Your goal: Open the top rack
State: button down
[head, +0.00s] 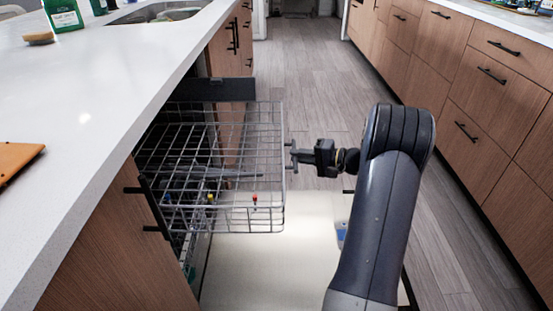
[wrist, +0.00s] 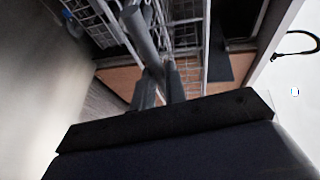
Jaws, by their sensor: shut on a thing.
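The top rack (head: 225,128) is a grey wire basket that stands well out from the dishwasher under the island counter. Its wire grid also shows in the wrist view (wrist: 188,35). My gripper (head: 295,156) is at the front side of the rack, at about mid-width. In the wrist view its fingers (wrist: 160,85) close around a grey bar at the rack's front edge (wrist: 141,38). The exact contact is partly hidden by the fingers. A few small coloured parts show in and below the rack.
The dishwasher door (head: 265,265) lies open and low beneath the rack. The island countertop (head: 110,95) is on the left, with a sink (head: 165,14) and a green bottle (head: 62,14). Wooden drawers (head: 485,115) line the right. The floor aisle (head: 312,75) ahead is clear.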

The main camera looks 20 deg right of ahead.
jog(key=shift+s+d, duration=0.25)
jog(key=shift+d, duration=0.35)
jog(key=shift+s+d, duration=0.2)
jog(key=shift+d, duration=0.35)
jog(key=c, duration=1.5)
grip_release()
jog(key=shift+o, duration=0.2)
jog(key=p+v, duration=0.3)
jog(key=v, duration=0.7)
jog(key=shift+s+d, duration=0.25)
jog(key=shift+r, duration=0.15)
